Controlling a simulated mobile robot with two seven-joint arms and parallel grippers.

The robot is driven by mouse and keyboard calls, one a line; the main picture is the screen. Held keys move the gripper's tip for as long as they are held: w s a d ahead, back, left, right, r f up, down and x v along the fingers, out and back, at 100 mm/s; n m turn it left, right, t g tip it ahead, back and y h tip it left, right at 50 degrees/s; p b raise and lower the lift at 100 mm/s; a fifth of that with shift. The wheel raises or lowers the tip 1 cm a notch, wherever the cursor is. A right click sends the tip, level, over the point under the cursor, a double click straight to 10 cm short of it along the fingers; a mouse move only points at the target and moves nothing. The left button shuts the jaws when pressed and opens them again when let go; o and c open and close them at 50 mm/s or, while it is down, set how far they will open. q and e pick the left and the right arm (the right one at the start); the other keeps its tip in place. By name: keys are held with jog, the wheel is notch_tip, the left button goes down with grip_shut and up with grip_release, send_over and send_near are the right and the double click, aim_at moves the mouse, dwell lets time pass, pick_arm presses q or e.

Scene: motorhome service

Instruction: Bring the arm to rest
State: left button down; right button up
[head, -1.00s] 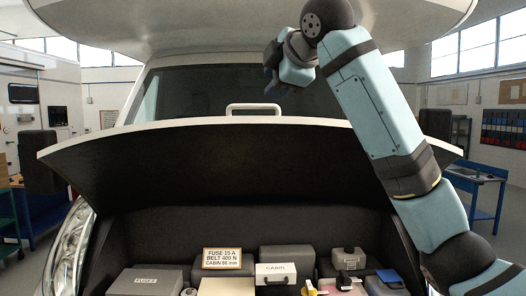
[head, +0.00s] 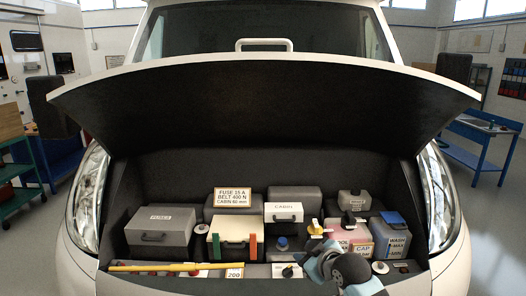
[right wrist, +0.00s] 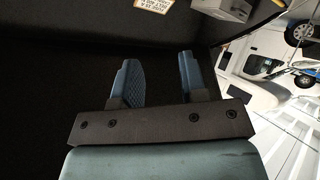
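My right arm reaches in from the bottom edge in the head view, with its teal and dark wrist low in front of the engine bay. The right gripper (head: 318,258) is near the coolant tank (head: 354,237). In the right wrist view the two blue fingers of my right gripper (right wrist: 160,78) stand apart with nothing between them. Whether the gripper touches anything near the tanks cannot be told. My left gripper is not in view.
The raised hood (head: 265,110) overhangs the bay. Below it are the fuse box (head: 163,228), the cabin filter box (head: 284,212), a label sign (head: 233,197), the wash tank (head: 390,240) and a yellow dipstick (head: 150,267). Blue workbenches stand at both sides.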

jog(key=s+d+f+m, duration=0.2)
jog(key=s+d+f, duration=0.1)
jog(key=s+f, duration=0.5)
jog(key=s+d+f+m+h, duration=0.1)
jog(key=s+d+f+m, duration=0.1)
jog(key=s+f, duration=0.7)
jog(key=s+d+f+m+h, duration=0.1)
jog(key=s+d+f+m, duration=0.2)
jog(key=s+f, duration=0.6)
jog(key=s, duration=0.9)
jog(key=shift+d+f+g, duration=0.2)
jog(key=shift+d+g, duration=0.1)
